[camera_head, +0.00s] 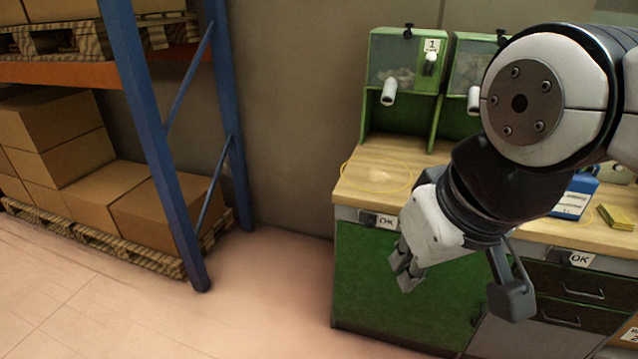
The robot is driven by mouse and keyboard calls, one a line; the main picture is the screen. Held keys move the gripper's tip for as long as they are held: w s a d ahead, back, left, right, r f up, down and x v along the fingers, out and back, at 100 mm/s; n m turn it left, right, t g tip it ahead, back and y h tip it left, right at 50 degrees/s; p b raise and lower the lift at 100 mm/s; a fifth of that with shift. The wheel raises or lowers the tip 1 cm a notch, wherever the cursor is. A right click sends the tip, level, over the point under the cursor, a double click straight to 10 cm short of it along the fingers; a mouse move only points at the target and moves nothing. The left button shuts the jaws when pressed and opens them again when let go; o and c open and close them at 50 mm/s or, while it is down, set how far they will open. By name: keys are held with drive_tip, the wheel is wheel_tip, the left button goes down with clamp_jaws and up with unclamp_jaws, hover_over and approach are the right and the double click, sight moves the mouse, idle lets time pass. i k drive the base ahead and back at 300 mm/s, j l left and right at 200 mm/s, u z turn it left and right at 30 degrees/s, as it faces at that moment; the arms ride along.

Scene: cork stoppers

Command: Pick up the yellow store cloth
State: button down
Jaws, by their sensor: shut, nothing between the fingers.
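A small yellow folded cloth (617,216) lies on the wooden worktop (365,178) at the right edge of the view. It is right of a blue box-like item with a white label. My gripper (405,283) hangs in front of the green cabinet, below the worktop edge and well to the left of the cloth. My arm covers part of the worktop between the gripper and the cloth.
A yellow ring outline (376,160) marks the worktop's left part. Green dispensers (405,60) stand at the back. The blue item (576,198) sits beside the cloth. Drawers (570,283) are below. A blue-framed rack (150,130) with boxes stands left; the floor (250,310) between is clear.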

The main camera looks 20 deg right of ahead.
sight(615, 217)
drive_tip(key=z, duration=1.9)
drive_tip(key=i+l, duration=0.1)
drive_tip(key=i, duration=0.55)
drive_tip(key=i+l+u, duration=0.1)
drive_tip(key=i, duration=0.6)
